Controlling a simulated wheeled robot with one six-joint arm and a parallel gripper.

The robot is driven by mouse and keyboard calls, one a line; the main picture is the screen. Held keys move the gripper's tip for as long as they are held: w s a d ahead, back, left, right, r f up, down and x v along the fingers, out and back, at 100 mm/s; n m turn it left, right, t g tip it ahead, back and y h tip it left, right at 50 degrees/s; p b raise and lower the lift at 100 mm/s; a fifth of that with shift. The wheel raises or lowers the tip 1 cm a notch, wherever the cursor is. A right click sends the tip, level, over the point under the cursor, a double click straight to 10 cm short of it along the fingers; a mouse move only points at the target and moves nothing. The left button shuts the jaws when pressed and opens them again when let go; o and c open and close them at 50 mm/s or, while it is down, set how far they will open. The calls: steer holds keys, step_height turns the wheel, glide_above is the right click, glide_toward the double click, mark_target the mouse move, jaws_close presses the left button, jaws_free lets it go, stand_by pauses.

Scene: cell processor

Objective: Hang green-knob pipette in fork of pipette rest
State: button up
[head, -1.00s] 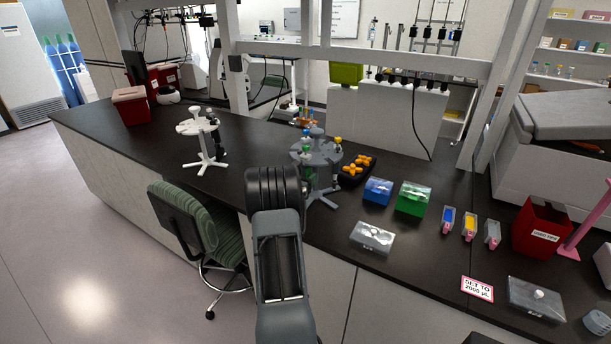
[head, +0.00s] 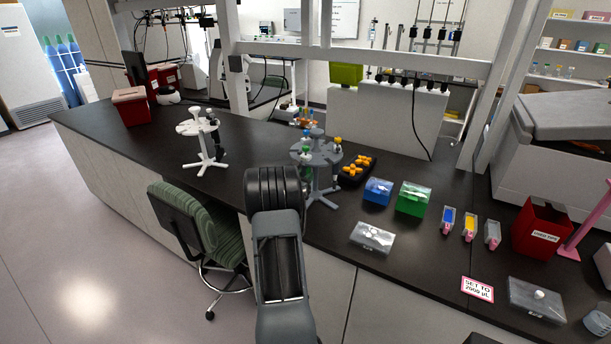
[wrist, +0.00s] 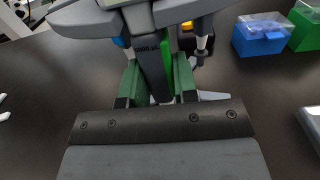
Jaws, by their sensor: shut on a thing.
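The green-knob pipette (wrist: 150,58) has a dark grey body with a green strip along it in the wrist view. My gripper (wrist: 158,78) is shut on it, with a green finger on each side. The pipette stands roughly upright at the edge of the grey pipette rest (wrist: 85,18). I cannot tell whether it bears on a fork. In the head view the grey rest (head: 318,156) stands on the bench behind my arm, and the green knob (head: 305,150) shows at its near left side. My gripper is hidden there by my arm.
A yellow-knob pipette (head: 338,141) hangs at the rest's right. A white pipette rest (head: 198,127) stands farther left. The bench between the two rests is clear.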

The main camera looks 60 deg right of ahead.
steer(key=shift+a+r, duration=0.1)
steer(key=shift+r, duration=0.15)
steer(key=a+b, duration=0.2)
steer(key=a, duration=0.7)
steer(key=shift+d, duration=0.1)
